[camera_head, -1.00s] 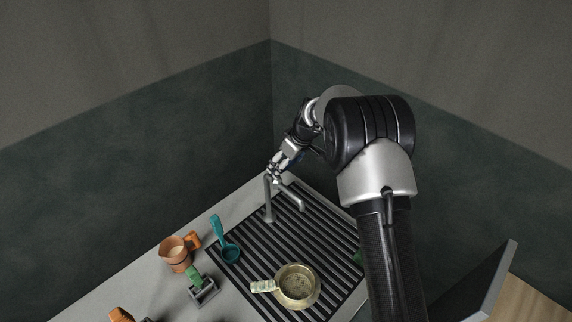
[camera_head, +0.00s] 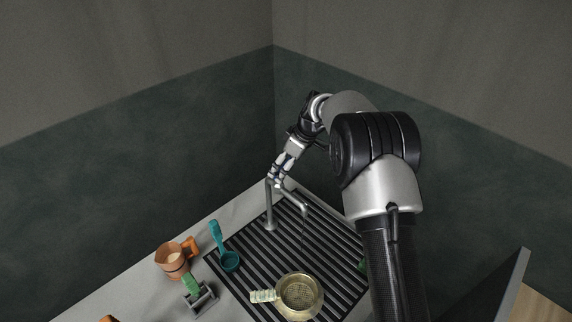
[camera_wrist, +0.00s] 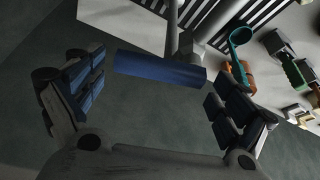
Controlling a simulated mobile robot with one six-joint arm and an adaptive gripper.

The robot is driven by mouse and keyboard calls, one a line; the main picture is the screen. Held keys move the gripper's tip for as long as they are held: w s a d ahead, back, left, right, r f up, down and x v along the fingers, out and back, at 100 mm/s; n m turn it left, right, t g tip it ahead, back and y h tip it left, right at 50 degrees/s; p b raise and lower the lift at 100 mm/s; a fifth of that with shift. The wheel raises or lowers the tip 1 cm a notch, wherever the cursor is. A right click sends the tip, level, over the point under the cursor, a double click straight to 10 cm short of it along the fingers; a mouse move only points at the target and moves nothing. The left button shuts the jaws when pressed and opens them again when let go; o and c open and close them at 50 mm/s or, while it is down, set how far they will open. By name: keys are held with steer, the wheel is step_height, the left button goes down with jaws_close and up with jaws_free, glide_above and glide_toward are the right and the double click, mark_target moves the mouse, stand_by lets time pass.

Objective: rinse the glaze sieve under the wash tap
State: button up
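The glaze sieve (camera_head: 300,294), a round brass-coloured pan with a pale handle, lies on the dark slatted drain grate, below the tap in the picture. The grey wash tap (camera_head: 270,207) stands upright at the grate's far corner, its spout bent to the right. My gripper (camera_head: 277,176) is at the tap's top. In the wrist view, my gripper (camera_wrist: 155,92) is open, its blue-padded fingers wide apart. A blue bar (camera_wrist: 160,68), seemingly the tap's lever, lies across the space between them. Contact with the fingers cannot be told. The sieve is not clearly visible there.
Left of the grate (camera_head: 256,249) are a teal ladle (camera_head: 230,260), a terracotta jug (camera_head: 172,262) with an orange handle, and a green-handled tool (camera_head: 192,285). A dark panel (camera_head: 500,285) stands at the right. Walls meet behind the tap.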

steer(key=shift+r, duration=0.1)
stand_by(0.3)
steer(key=v, duration=1.1)
steer(key=shift+d+r, duration=0.2)
steer(key=shift+r, duration=0.15)
